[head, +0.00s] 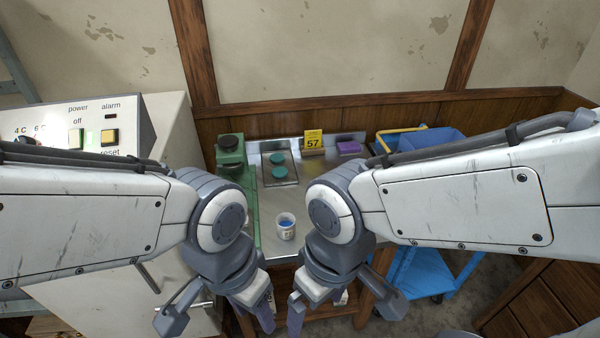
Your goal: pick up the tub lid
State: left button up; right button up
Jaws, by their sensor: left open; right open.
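Either could be the tub lid; I cannot tell which. My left gripper (217,314) is open, low in front of the bench at the left. My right gripper (343,304) is open, in front of the bench to the right. Both are well apart from the tub and discs.
A green device (230,145) with a black knob stands at the bench's left. A blue cart (420,275) stands right, a control cabinet (80,125) left.

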aim_at(279, 171)
jog(key=u, duration=0.85)
jog(key=k, duration=1.25)
jog(key=i, duration=0.5)
jog(key=z, duration=0.7)
jog(key=i, duration=1.65)
jog(key=u, duration=0.55)
